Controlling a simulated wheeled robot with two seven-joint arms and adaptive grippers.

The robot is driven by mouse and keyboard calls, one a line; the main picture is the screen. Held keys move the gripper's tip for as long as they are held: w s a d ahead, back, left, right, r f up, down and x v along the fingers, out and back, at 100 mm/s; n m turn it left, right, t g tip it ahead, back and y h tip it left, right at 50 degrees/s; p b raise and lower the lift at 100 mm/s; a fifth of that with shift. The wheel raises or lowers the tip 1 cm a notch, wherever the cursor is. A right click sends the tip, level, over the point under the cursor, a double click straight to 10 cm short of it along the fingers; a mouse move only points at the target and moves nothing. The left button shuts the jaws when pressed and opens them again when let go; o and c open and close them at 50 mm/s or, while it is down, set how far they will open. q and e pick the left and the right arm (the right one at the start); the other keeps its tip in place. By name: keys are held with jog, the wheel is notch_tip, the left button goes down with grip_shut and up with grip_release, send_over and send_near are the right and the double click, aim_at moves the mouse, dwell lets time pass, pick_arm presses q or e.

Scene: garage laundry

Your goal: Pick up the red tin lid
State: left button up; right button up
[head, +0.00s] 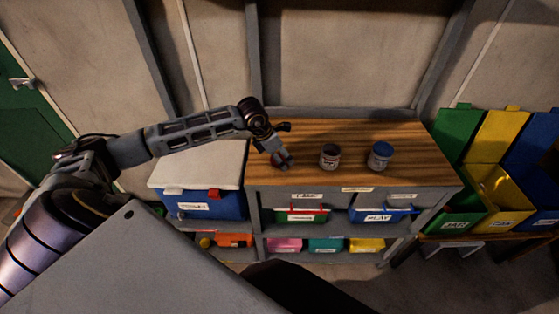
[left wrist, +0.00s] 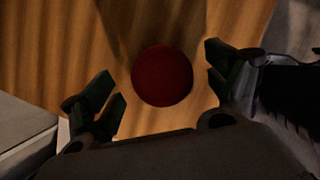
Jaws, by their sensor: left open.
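The red tin lid (left wrist: 162,76) is a dark red disc on the wooden bench top (left wrist: 215,25). In the left wrist view it lies between the spread fingers of my left gripper (left wrist: 163,82), with a gap on each side. In the head view my left gripper (head: 281,160) is over the front left part of the bench top (head: 350,135) and mostly hides the lid. The left gripper is open and empty. My right gripper is not in view.
A blue cooler with a white lid (head: 205,165) is at left. Labelled bins fill the shelves below. The back of the bench is clear.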

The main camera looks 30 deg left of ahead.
pick_arm(q)
jog(key=shift+w+d+f, duration=0.1)
jog(key=shift+w+f, duration=0.1)
jog(key=shift+f, duration=0.4)
jog(key=c, duration=0.8)
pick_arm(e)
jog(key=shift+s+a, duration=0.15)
